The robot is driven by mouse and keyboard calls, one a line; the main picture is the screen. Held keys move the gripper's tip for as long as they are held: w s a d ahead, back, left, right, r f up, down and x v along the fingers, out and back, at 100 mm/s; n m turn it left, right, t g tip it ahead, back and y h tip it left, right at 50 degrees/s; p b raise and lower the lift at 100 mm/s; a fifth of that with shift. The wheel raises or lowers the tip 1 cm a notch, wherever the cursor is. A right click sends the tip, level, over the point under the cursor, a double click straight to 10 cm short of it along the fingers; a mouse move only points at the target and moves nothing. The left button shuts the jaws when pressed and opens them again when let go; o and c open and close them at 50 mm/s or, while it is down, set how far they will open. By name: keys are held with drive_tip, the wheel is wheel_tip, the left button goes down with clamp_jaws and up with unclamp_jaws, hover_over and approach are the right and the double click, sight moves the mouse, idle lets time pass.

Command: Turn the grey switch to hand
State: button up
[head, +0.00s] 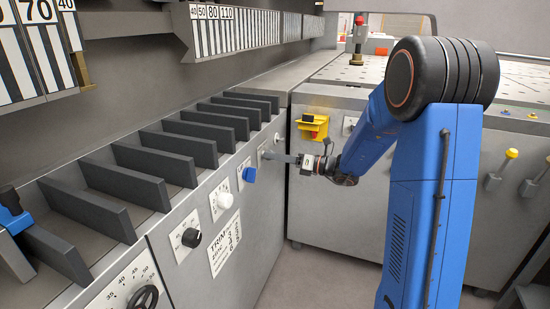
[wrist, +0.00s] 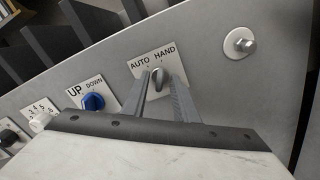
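The grey switch (wrist: 159,78) sits on a white plate marked AUTO on the left and HAND on the right, in the wrist view. Its handle stands roughly upright between the two words. My gripper (wrist: 162,84) has one finger on each side of the handle, with the fingers apart. Whether either finger touches the handle is unclear. In the head view my gripper (head: 270,155) reaches left to the panel's far end, and the switch there is mostly hidden by it.
A blue UP/DOWN knob (wrist: 93,102) is left of the switch, with a white knob (wrist: 41,122) further left. A metal bolt-like fitting (wrist: 240,43) is to the right. In the head view a yellow box (head: 312,126) is beyond my gripper, and dark dividers (head: 190,150) stand above the panel.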

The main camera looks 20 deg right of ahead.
drive_tip(key=v, duration=1.7)
drive_tip(key=shift+s+d, duration=0.15)
drive_tip(key=s+a+f+n+g+h, duration=0.2)
drive_tip(key=s+a+n+g+h, duration=0.2)
drive_tip(key=s+a+n+g, duration=0.9)
drive_tip(key=s+d+n+t+h, duration=0.2)
drive_tip(key=s+n+h, duration=0.3)
drive_tip(key=s+n, duration=0.4)
drive_tip(key=s+d+n+t+h, duration=0.3)
drive_tip(key=s+n+t+h, duration=0.2)
drive_tip(key=s+n, duration=0.4)
drive_tip(key=shift+s+d+h, duration=0.3)
drive_tip(key=shift+s, duration=0.8)
